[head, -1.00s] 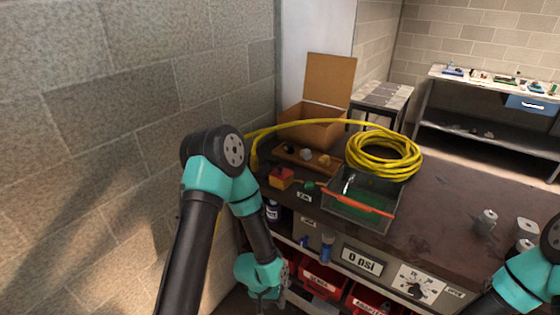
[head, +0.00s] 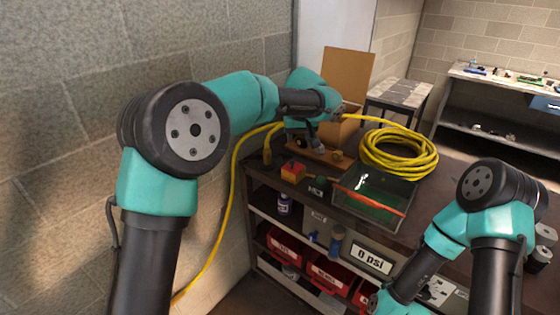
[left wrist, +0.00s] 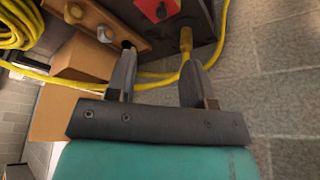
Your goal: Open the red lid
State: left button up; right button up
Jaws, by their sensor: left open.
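A small yellow box with a red top (head: 293,169) sits at the left end of the bench. Its red part also shows at the top edge of the left wrist view (left wrist: 152,8), partly cut off. My left gripper (head: 314,140) is above the back left of the bench, beyond the red-topped box, over the wooden strip with knobs. In the left wrist view my left gripper (left wrist: 158,72) has its fingers apart with nothing held. The red top lies beyond the fingertips, apart from them. My right arm reaches down at the lower right; its gripper is out of frame.
A yellow hose (head: 400,157) is coiled on the bench, and its line passes close to my left fingers. A clear-sided tray (head: 374,192) with an orange front edge stands beside the red-topped box. An open cardboard box (head: 346,76) stands behind.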

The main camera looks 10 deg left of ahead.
aim_at(292, 162)
pick_arm(q)
jog(key=shift+w+a+r, duration=0.1)
jog(key=shift+a+r, duration=0.1)
jog(key=shift+r, duration=0.75)
jog(key=x, duration=1.7)
jog(key=shift+w+a+f, duration=0.2)
jog(key=shift+c, duration=0.4)
grip_shut()
